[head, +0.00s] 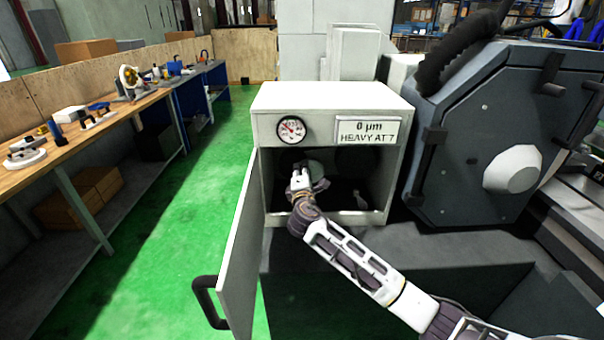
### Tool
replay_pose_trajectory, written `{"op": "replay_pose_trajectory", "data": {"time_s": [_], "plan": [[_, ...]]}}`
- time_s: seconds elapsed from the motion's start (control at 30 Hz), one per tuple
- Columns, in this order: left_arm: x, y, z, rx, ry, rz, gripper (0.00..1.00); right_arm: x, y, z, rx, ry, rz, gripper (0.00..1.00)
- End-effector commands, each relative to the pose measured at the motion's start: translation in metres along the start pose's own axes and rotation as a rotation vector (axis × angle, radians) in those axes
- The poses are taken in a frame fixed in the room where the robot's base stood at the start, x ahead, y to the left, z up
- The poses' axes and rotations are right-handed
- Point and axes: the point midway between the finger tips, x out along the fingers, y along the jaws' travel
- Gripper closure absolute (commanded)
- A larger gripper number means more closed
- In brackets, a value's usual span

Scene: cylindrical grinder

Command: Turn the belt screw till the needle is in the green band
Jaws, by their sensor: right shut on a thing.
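A white cabinet (262,103) stands open in the middle of the head view. A round gauge (292,130) is on its front at the upper left. Its needle looks tilted to the upper left, but it is too small to tell which band it is in. My right gripper (299,176) reaches into the cabinet's dark opening and is shut on what seems to be the belt screw, which the fingers hide. A pale round part (316,168) shows just behind the gripper. My left gripper is not in view.
The cabinet door (240,262) hangs open on the left, with a black handle (207,302). A large dark grinder housing (490,130) stands close on the right. Green floor and a workbench (75,140) lie left.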

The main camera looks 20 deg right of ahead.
Motion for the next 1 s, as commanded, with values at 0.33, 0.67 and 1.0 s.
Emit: {"op": "replay_pose_trajectory", "data": {"time_s": [0.33, 0.67, 1.0], "plan": [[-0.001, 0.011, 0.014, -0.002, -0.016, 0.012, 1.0, 0.0, 0.0, 0.001, -0.001, -0.001, 0.0, 0.56], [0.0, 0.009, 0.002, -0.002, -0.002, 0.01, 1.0, -0.001, 0.0, 0.0, -0.001, 0.0, 0.0, 0.56], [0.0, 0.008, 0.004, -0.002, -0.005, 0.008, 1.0, -0.023, -0.001, 0.0, 0.0, 0.0, -0.001, 0.56]]}}
